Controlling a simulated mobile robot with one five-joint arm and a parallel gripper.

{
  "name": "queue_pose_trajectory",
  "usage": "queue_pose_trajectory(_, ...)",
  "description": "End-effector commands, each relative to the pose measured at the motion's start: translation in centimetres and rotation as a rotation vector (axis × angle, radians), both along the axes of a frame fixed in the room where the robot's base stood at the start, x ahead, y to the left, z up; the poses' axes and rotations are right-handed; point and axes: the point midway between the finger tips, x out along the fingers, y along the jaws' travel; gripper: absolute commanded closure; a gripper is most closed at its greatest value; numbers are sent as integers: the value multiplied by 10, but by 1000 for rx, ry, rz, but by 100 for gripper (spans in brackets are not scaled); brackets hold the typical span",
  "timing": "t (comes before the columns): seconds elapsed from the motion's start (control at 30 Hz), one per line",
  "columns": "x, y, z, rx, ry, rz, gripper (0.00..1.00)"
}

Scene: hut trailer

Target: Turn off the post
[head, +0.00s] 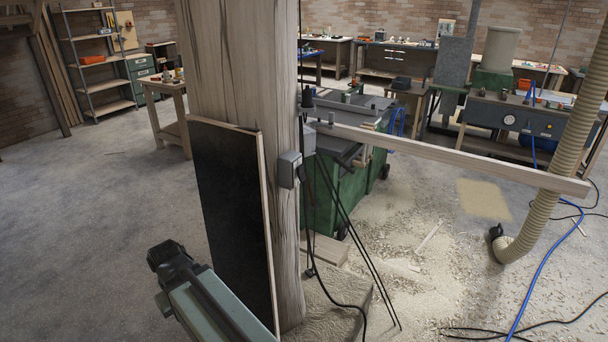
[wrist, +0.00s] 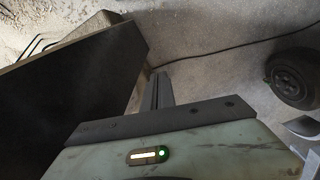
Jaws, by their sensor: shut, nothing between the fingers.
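The post (head: 240,60) is a thick, upright wooden timber in the head view. In the head view my arm is at the bottom, left of the post and apart from the boxes; the fingers cannot be made out there.
A black board (head: 229,205) leans against the post, close to my arm; it also shows in the wrist view (wrist: 70,95). A wooden beam (head: 450,158) runs right from the post. A green machine (head: 340,195) stands behind. The floor at left is clear.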

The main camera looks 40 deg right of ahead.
Motion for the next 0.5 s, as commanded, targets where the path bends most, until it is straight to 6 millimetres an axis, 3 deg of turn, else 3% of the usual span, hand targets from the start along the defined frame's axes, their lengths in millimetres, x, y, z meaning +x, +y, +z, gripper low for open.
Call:
queue_pose_trajectory(0.23,0,-1,1,2,0,-3,100)
queue_pose_trajectory(0.37,3,-21,16,61,-4,-73,100)
queue_pose_trajectory(0.47,7,-64,43,175,-24,-209,100)
queue_pose_trajectory(0.5,7,-88,57,234,-40,-280,100)
